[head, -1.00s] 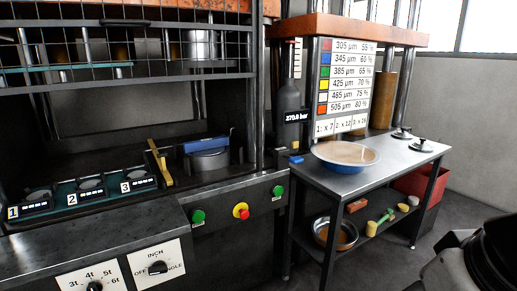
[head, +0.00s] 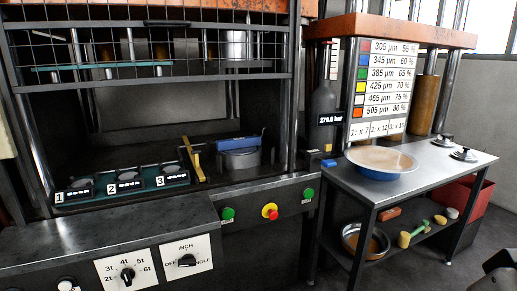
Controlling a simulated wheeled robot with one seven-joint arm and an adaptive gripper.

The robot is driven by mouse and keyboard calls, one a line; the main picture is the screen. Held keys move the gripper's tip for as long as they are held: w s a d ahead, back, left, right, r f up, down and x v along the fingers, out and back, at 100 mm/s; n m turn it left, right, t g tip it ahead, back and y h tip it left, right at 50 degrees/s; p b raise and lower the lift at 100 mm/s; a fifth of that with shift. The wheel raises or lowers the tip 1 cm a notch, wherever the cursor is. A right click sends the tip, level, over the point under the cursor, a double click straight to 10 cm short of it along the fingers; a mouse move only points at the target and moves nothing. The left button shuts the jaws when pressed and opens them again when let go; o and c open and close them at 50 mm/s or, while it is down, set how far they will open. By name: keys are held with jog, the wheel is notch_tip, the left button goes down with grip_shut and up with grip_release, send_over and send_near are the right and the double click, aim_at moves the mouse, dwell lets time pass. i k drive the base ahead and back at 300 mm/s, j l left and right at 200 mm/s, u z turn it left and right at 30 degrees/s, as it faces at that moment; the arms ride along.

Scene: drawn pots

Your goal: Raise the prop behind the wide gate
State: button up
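A wide wire-mesh gate (head: 150,50) stands raised across the upper opening of the press on the left in the head view. Below it the opening is uncovered. A yellow bar (head: 193,160) stands tilted on the press bed, left of a grey cylinder (head: 241,160) with a blue piece (head: 236,142) on top. The yellow bar may be the prop, but I cannot tell for certain. Bars and dark shapes show behind the mesh. My gripper cannot be made out; only a dark part, likely of my arm, shows at the bottom right corner.
Numbered dies lie in a teal holder (head: 125,183) on the bed. The control panel (head: 270,215) has green and red-yellow buttons, with dials (head: 187,260) at lower left. A metal side table (head: 440,165) holding a blue bowl (head: 381,165) stands at right. Grey floor shows at lower right.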

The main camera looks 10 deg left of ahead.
aim_at(190, 146)
jog(key=i+j+u, duration=0.15)
jog(key=u, duration=0.6)
jog(key=i+j+u, duration=0.1)
jog(key=i+u, duration=0.3)
jog(key=i, duration=0.15)
jog(key=i+l+u, duration=0.1)
jog(key=i+u, duration=0.25)
jog(key=i, duration=0.25)
jog(key=i+l, duration=0.1)
jog(key=i, duration=0.25)
jog(key=i+l, duration=0.1)
jog(key=i, duration=0.25)
